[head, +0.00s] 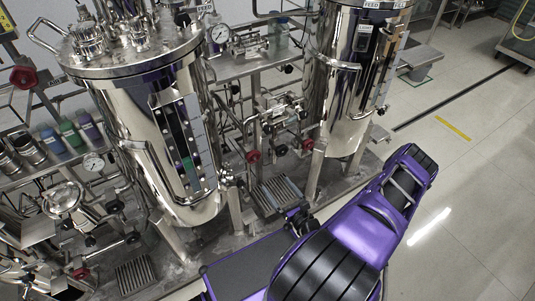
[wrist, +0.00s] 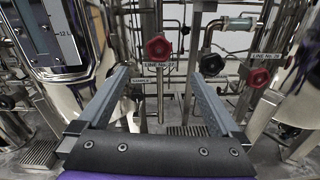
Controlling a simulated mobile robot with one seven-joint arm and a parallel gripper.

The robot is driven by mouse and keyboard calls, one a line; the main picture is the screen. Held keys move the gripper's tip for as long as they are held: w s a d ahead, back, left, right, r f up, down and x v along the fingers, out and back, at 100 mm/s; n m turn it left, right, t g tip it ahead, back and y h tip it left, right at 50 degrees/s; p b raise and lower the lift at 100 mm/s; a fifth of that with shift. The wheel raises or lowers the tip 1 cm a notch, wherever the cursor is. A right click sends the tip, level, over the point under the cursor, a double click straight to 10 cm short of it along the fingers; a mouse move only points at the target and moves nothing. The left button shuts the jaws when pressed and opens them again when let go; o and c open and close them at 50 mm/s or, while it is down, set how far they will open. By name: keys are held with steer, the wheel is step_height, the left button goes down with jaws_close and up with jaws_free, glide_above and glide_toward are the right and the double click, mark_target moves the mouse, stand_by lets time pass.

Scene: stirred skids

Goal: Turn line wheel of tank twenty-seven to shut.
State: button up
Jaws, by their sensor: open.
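In the wrist view a red handwheel (wrist: 157,47) is ahead, a little above the space between the fingertips. A white label (wrist: 159,64) just below it seems to read LINE No. 27. My gripper (wrist: 160,76) is open and empty, its two grey fingers reaching toward the wheel but apart from it. In the head view a red wheel (head: 254,156) low between the two tanks appears to be the same one. The steel tank (head: 145,120) stands left of it. My gripper's fingers are hard to make out in the head view.
A second red wheel (wrist: 258,77) is at the right near a LINE No. 28 label (wrist: 272,55). Pipes crowd the area.

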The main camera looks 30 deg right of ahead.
mark_target(255, 157)
steer(key=w, duration=1.7)
steer(key=shift+w+a+b, duration=0.2)
steer(key=shift+a+b, duration=0.1)
steer(key=shift+a, duration=0.05)
steer(key=c, duration=1.3)
